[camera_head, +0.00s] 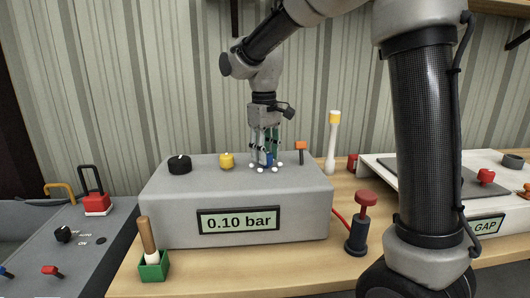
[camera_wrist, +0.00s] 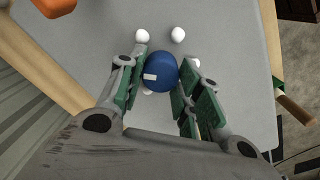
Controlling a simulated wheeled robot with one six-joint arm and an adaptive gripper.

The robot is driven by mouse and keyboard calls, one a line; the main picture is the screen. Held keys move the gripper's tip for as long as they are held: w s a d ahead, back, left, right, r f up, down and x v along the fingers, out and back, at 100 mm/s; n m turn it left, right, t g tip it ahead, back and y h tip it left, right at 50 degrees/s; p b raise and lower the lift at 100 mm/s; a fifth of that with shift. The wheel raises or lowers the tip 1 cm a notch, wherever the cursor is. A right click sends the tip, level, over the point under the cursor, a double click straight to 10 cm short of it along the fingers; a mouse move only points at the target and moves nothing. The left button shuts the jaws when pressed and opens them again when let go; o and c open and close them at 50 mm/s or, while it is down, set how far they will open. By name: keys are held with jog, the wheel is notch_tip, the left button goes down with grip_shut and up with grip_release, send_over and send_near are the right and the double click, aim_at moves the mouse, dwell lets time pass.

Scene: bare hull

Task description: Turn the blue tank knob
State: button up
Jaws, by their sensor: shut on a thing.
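The blue tank knob (camera_wrist: 160,72) sits on top of the grey box (camera_wrist: 225,45), with a white mark on its face toward the left. My gripper (camera_wrist: 157,78) points down over it in the wrist view, its green-padded fingers on either side of the knob and shut on it. In the head view the knob (camera_head: 268,158) shows only partly between the fingers of my gripper (camera_head: 265,162). Several small white dots ring the knob. The box front (camera_head: 165,225) carries a display (camera_head: 239,221) reading "0.10 bar".
On the same box are a black knob (camera_head: 180,165), a yellow knob (camera_head: 227,160) and an orange-topped lever (camera_head: 300,148) close to the gripper's right. A red-topped pump (camera_head: 360,225) and a green holder (camera_head: 153,267) with a wooden-handled tool stand on the table. A yellow-banded white stick (camera_head: 333,140) stands behind.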

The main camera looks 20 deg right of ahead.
jog(key=m, duration=0.3)
jog(key=shift+w+m, duration=0.1)
jog(key=shift+m, duration=0.2)
jog(key=shift+d+m, duration=0.1)
jog(key=shift+m, duration=1.8)
jog(key=o, duration=1)
notch_tip(320, 180, up, 12)
